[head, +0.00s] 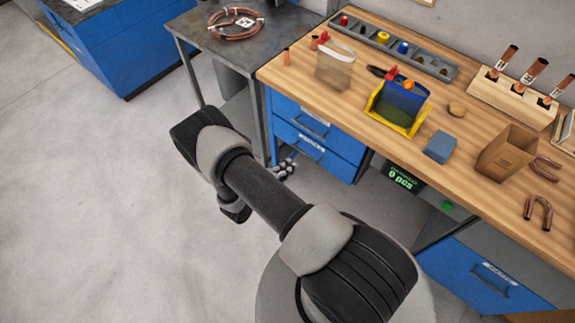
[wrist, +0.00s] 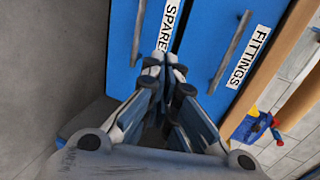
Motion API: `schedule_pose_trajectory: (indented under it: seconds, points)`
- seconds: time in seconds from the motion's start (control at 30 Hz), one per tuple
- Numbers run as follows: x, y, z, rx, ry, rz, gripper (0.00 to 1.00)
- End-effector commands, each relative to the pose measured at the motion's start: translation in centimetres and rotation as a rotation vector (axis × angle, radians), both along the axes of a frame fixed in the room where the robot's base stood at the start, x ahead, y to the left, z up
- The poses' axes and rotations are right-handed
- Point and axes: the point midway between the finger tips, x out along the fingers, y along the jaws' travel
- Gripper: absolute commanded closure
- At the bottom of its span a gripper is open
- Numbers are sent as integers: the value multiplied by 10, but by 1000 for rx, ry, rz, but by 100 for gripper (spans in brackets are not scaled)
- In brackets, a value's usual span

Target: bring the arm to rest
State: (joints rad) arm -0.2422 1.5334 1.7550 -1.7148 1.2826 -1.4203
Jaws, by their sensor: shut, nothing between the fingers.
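My gripper (wrist: 162,88) is shut and empty in the wrist view, in front of blue drawer fronts labelled SPARE (wrist: 172,30) and FITTINGS (wrist: 245,58). In the head view my arm reaches out over the floor in front of the workbench, and a small part of my gripper (head: 287,168) shows behind the arm near the blue drawers (head: 318,137). Most of the gripper is hidden there by the arm. I cannot tell whether it touches the drawers.
A grey table (head: 190,30) holds a copper coil (head: 236,23). The floor (head: 90,200) at left is clear.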

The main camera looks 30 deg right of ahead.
Motion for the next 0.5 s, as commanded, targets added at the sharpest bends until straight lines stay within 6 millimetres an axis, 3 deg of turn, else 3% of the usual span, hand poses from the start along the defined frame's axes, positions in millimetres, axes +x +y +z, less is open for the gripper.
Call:
schedule_pose_trajectory:
  seconds: [0.37, 0.5]
  points:
    - [-1, 6, 4, 3, -7, -6, 100]
    - [6, 4, 32, 31, -98, -84, 100]
